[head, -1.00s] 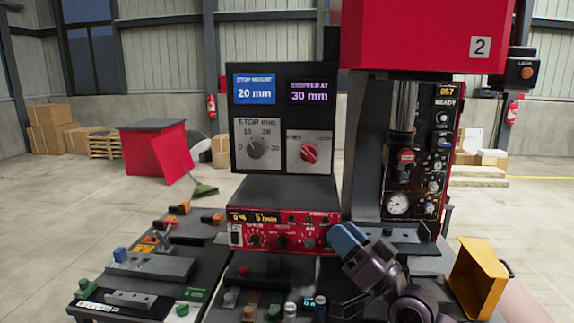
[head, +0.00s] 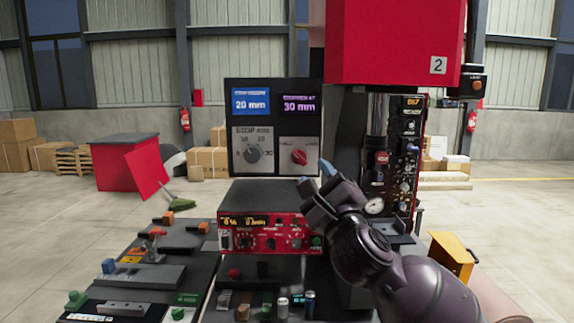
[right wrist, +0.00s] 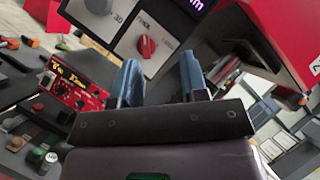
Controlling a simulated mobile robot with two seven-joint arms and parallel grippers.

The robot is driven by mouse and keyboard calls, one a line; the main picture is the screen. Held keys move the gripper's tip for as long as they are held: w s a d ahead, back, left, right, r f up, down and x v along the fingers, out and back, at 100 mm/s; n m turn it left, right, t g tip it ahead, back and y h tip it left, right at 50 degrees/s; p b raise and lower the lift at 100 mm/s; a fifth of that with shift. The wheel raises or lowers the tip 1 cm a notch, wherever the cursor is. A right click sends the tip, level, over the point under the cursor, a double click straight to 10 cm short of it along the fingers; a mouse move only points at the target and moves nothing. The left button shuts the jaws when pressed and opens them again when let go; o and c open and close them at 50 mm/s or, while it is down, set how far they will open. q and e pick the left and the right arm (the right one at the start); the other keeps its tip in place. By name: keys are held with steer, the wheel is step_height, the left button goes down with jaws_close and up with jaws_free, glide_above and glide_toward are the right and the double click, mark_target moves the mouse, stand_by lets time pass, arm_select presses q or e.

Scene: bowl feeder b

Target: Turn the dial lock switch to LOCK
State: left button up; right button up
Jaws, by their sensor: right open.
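The dial lock switch is a red knob (head: 299,157) on a white plate at the lower right of the dark display panel (head: 273,115). Its grip seems to slant to the upper left, towards the left label; the labels are too small to read surely. My right gripper (head: 316,178) is open and empty, just below and right of the knob, apart from it. In the right wrist view the red knob (right wrist: 146,46) shows beyond the two blue fingertips (right wrist: 161,78), above the gap between them. My left gripper is not in view.
A grey STOP knob (head: 252,154) sits left of the red one. Below is a red control box (head: 268,233) with small knobs. The red press head (head: 392,42) and its gauge column stand close right. A yellow bin (head: 452,254) is at right.

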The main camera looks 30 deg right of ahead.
mark_target(300, 159)
steer(key=w+d, duration=0.1)
steer(key=w, duration=0.2)
steer(key=w+d+m+g, duration=0.1)
steer(key=w, duration=0.3)
steer(key=w+d+m+g+h, duration=0.1)
steer(key=w, duration=0.2)
steer(key=shift+w+d+r, duration=0.1)
steer(key=shift+w+d, duration=0.25)
steer(key=shift+w, duration=0.05)
steer(key=shift+c, duration=0.4)
steer(key=shift+s, duration=0.1)
steer(key=c, duration=0.5)
